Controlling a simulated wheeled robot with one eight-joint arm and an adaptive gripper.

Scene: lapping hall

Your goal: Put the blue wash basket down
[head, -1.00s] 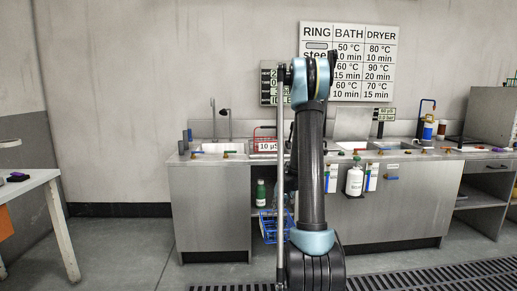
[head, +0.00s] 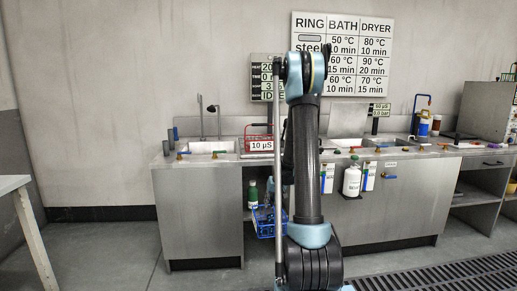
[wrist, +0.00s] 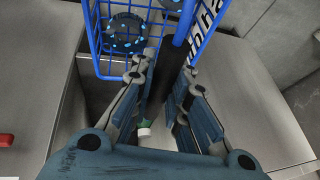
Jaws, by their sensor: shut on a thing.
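The blue wash basket (head: 264,222) is a blue wire basket. In the head view it hangs low in front of the counter's open bay, partly hidden behind my arm. In the wrist view the basket (wrist: 97,45) fills the top, with dark, blue-flecked round pieces inside and a white lettered plate at the right. The exact contact is hard to see, and my arm hides the gripper in the head view.
A steel counter (head: 203,205) with sinks runs along the wall. A red-framed basket marked 10 µS (head: 261,144) stands on it. White bottles hang on the front. A floor grating (head: 440,268) lies front right.

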